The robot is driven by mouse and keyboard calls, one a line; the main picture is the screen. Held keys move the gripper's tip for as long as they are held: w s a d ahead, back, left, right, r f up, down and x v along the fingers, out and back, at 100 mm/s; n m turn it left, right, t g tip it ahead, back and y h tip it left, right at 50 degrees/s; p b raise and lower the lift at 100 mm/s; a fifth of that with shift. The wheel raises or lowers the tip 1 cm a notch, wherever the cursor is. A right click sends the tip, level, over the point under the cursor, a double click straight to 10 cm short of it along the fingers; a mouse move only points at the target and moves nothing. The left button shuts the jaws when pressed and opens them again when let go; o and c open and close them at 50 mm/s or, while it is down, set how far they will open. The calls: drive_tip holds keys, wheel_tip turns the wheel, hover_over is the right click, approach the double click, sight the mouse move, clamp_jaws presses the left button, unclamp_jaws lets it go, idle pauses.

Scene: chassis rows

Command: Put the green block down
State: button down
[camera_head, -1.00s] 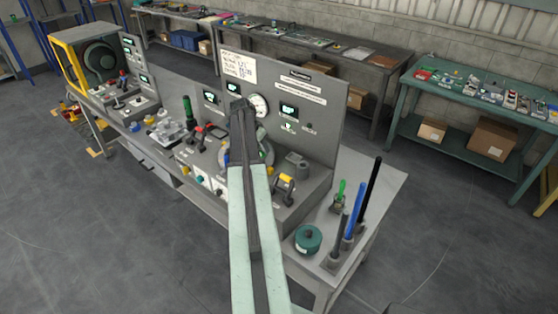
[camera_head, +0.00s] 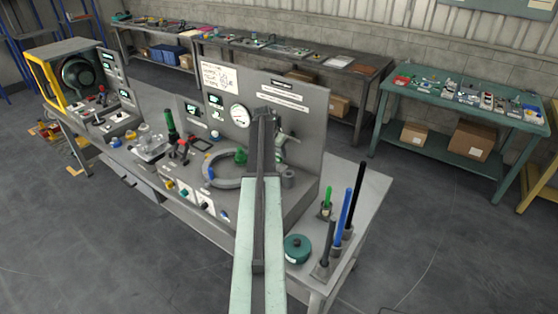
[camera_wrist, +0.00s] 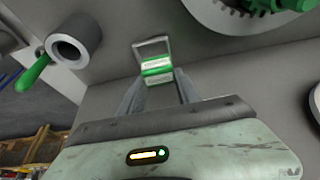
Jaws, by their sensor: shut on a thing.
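In the wrist view, my gripper (camera_wrist: 158,88) reaches up from the bottom with its two grey fingers closed around a small bright green block (camera_wrist: 157,70). The block has pale bands, and a light grey frame-like shape shows just beyond it. Grey machine surface lies behind the block; I cannot tell how far apart they are. In the head view, my arm runs up the middle in front of the grey control console (camera_head: 312,130). There, the arm hides the gripper tips and the block.
A grey ring with a green gear (camera_head: 240,156) lies left of my arm. A hollow grey cylinder (camera_wrist: 75,45) stands to the left in the wrist view. Upright black, blue and grey rods and a round green container (camera_head: 297,249) occupy the bench's right end.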

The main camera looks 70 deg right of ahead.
sight(278, 155)
drive_tip(key=f+b, duration=0.3)
drive_tip(key=shift+s+d+f, duration=0.15)
drive_tip(key=shift+s+d, duration=0.1)
drive_tip(key=shift+s, duration=0.1)
drive_tip(key=shift+f+b, duration=0.4)
drive_tip(key=shift+b, duration=0.1)
drive_tip(key=shift+a+r, duration=0.15)
drive_tip(key=shift+r, duration=0.15)
drive_tip(key=c, duration=1)
unclamp_jaws()
drive_tip(key=shift+c, duration=0.2)
drive_tip(key=shift+o, duration=0.9)
drive_tip(key=shift+f, duration=0.1)
drive_tip(key=shift+r+p, duration=0.2)
drive_tip(key=shift+p, duration=0.2)
